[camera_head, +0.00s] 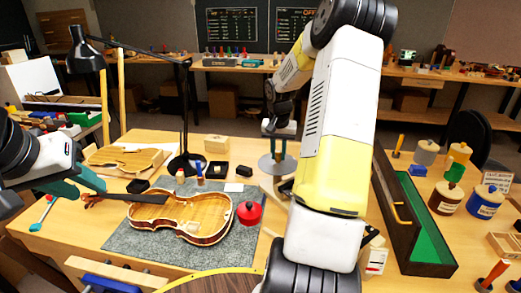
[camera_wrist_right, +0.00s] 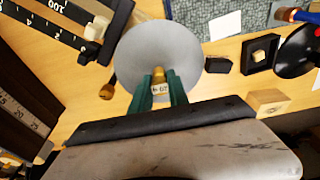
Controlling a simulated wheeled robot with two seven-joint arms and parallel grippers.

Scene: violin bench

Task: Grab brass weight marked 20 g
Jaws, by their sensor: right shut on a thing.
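My right gripper (camera_wrist_right: 160,88) has its two green fingers shut on a small brass weight (camera_wrist_right: 159,76) with a pale label. The label is upside down in the right wrist view and appears to read 20 g. Behind the weight lies a round grey plate (camera_wrist_right: 150,45); the gap between them is hard to judge. In the head view my right gripper (camera_head: 278,138) is above that plate (camera_head: 268,163), and the weight cannot be made out. My left gripper (camera_head: 84,184) is at the left beside the violin's neck; its finger opening is unclear.
An open violin body (camera_head: 205,212) lies on a grey mat (camera_head: 135,240), with a red-lidded pot (camera_head: 249,212) beside it. A black lamp (camera_head: 187,163) stands behind. A green-lined case (camera_head: 425,235) and several jars are at right. In the wrist view a small black box (camera_wrist_right: 260,52) lies right of the plate.

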